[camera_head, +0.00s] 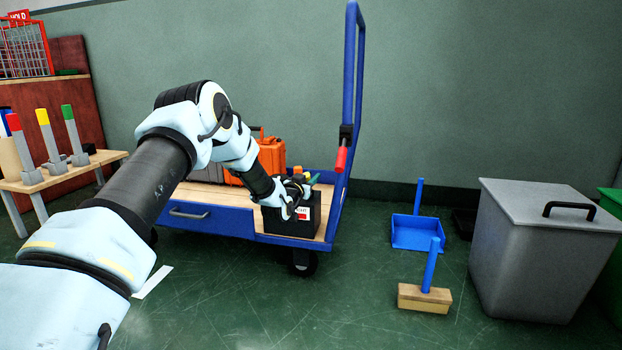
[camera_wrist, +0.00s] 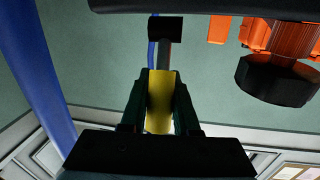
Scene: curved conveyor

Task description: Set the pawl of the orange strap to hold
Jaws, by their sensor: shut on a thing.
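My gripper (camera_wrist: 160,105) is shut on a yellow handle-like piece (camera_wrist: 159,98), with a grey shaft and a black block beyond it in the wrist view. In the head view my gripper (camera_head: 296,196) is low over the cart's right end, at a black box (camera_head: 275,222) with a white and red label. I cannot clearly make out an orange strap or its pawl. A small orange patch (camera_wrist: 217,29) and a ribbed orange thing with a dark round part (camera_wrist: 275,82) show at the upper right of the wrist view.
An orange case (camera_head: 271,155) stands on the blue cart (camera_head: 207,218) behind my arm. The cart's blue push handle (camera_head: 349,75) rises close to the right of my gripper. Red, yellow and green-topped levers (camera_head: 42,117) stand at left. A dustpan, brush and grey bin (camera_head: 540,250) are at right.

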